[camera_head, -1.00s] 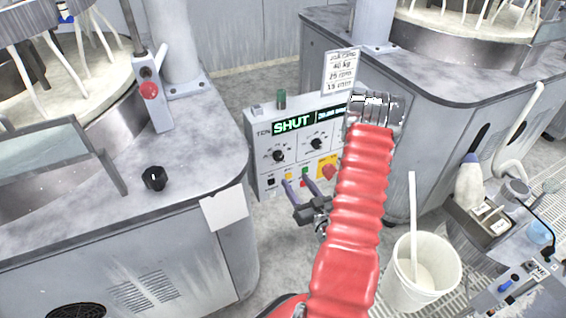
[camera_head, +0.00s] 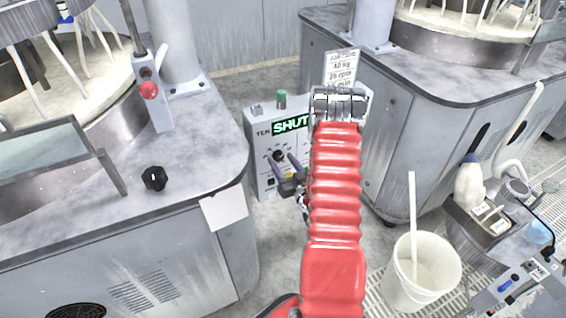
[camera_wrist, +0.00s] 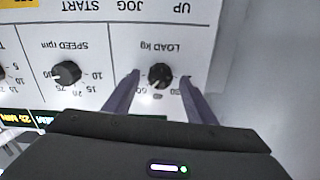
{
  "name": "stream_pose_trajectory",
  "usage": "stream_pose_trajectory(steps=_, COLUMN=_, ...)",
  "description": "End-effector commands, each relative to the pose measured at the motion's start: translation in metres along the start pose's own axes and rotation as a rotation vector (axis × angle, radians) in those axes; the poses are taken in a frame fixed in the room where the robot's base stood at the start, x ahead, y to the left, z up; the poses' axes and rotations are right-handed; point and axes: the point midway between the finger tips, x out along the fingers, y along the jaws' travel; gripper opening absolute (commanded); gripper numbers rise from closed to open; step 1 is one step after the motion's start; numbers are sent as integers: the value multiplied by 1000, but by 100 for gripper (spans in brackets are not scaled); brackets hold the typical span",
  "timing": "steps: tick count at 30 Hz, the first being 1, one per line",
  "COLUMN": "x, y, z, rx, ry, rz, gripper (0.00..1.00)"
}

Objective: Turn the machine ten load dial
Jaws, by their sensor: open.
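The machine ten control box (camera_head: 262,184) stands between the two polishing machines, its display (camera_head: 291,125) reading SHUT. In the wrist view the panel is upside down. The black load dial (camera_wrist: 160,74), labelled LOAD kg, lies between my open fingers. It is the left dial (camera_head: 278,156) in the head view. My gripper (camera_wrist: 160,79) has one purple finger on each side of the dial, with gaps between. In the head view my gripper (camera_head: 286,169) is just in front of the panel, partly behind my red arm, which hides the panel's right part.
The speed dial (camera_wrist: 67,73) is beside the load dial. START, JOG and UP labels are on the panel. A white bucket (camera_head: 421,272) with a stick stands right of my arm. Another black knob (camera_head: 153,178) sits on the left machine's top.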

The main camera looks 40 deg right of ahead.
Motion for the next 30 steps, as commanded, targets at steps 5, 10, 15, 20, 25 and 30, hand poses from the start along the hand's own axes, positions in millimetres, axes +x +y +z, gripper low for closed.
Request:
stream_pose_trajectory(steps=5, x=0, y=0, z=0, rx=0, ry=0, rz=0, gripper=50)
stream_pose_trajectory(steps=10, x=0, y=0, z=0, rx=0, ry=0, rz=0, gripper=38)
stream_pose_trajectory(steps=15, x=0, y=0, z=0, rx=0, ry=0, rz=0, gripper=26)
stream_pose_trajectory(steps=20, x=0, y=0, z=0, rx=0, ry=0, rz=0, gripper=15)
stream_pose_trajectory(steps=25, x=0, y=0, z=0, rx=-1, ry=0, rz=0, gripper=10)
stream_pose_trajectory(steps=30, x=0, y=0, z=0, rx=-19, ry=0, rz=0, gripper=10)
